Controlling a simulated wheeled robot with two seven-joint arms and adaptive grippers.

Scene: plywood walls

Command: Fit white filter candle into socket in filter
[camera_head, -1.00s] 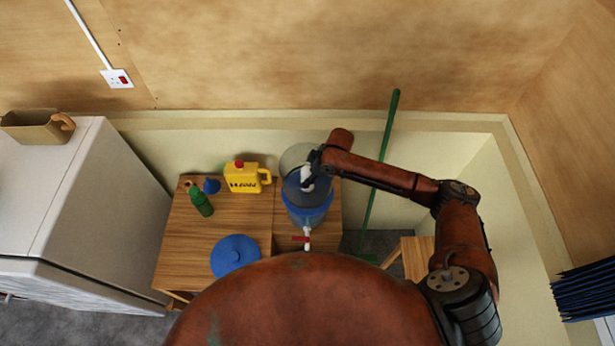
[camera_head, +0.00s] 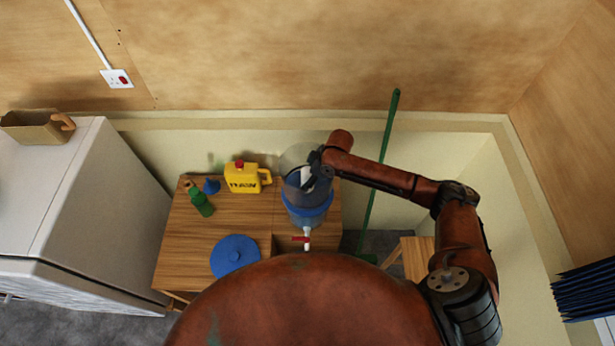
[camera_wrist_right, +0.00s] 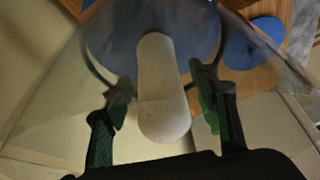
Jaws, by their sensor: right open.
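The water filter (camera_head: 307,217) stands on the wooden table, with a clear upper chamber, a blue band and a red-handled tap. My right gripper (camera_head: 308,180) reaches down into its open top. The white filter candle (camera_head: 304,174) shows partly between the fingers. In the right wrist view, the candle (camera_wrist_right: 161,85) lies between the two fingers of the open gripper (camera_wrist_right: 160,88), with a gap visible on each side. Its far end is over the blue-grey chamber floor (camera_wrist_right: 105,45). The socket is hidden, so I cannot tell whether the candle is seated. My left gripper is not in view.
A green pole (camera_head: 380,175) leans behind my right arm. A white cabinet (camera_head: 90,215) stands left.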

